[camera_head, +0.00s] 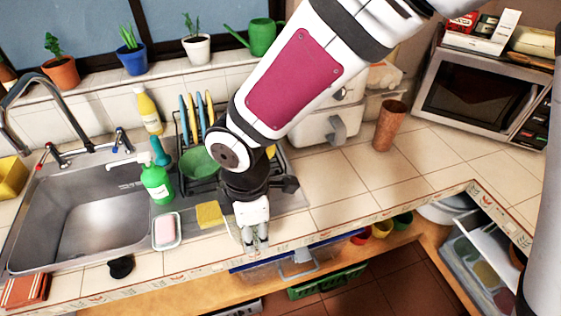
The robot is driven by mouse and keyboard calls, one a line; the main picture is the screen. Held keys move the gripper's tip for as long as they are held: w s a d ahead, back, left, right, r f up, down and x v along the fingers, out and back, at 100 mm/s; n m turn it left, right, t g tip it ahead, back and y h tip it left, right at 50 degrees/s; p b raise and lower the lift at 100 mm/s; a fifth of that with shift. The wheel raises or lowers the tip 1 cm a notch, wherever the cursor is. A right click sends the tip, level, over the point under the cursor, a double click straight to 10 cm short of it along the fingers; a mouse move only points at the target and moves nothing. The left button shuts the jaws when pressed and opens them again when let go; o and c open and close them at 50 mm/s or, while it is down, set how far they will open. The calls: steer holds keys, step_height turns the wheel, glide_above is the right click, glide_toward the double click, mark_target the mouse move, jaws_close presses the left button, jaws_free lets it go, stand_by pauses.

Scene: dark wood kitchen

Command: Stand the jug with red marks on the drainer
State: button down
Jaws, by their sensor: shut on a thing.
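My gripper (256,247) points down at the counter's front edge, right of the yellow sponge. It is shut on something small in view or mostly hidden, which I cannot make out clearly. I cannot pick out a jug with red marks in this view. The dark wire drainer (181,143) stands behind and left of my gripper, right of the sink. It holds several blue and yellow plates (196,112) and a green bowl (199,163). My arm covers the drainer's right side.
A brown cup (389,125) and microwave (479,92) are to the right. The tiled counter (345,190) right of my gripper is clear.

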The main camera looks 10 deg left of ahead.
steer(key=w, duration=0.5)
steer(key=w+d+p, duration=0.1)
steer(key=w, duration=0.1)
steer(key=shift+w+f, duration=0.2)
steer(key=shift+f, duration=0.15)
steer(key=shift+w+d+f+p, duration=0.15)
steer(key=shift+f+p, duration=0.1)
steer(key=shift+f, duration=0.65)
steer(key=shift+w+f+p, duration=0.15)
steer(key=shift+f+p, duration=0.05)
steer(key=shift+f, duration=0.7)
steer(key=c, duration=1)
jaws_free()
steer(key=shift+f, duration=0.15)
step_height(320, 180, up, 12)
steer(key=shift+r+b, duration=0.2)
steer(key=shift+b, duration=0.55)
steer(key=shift+d, duration=0.1)
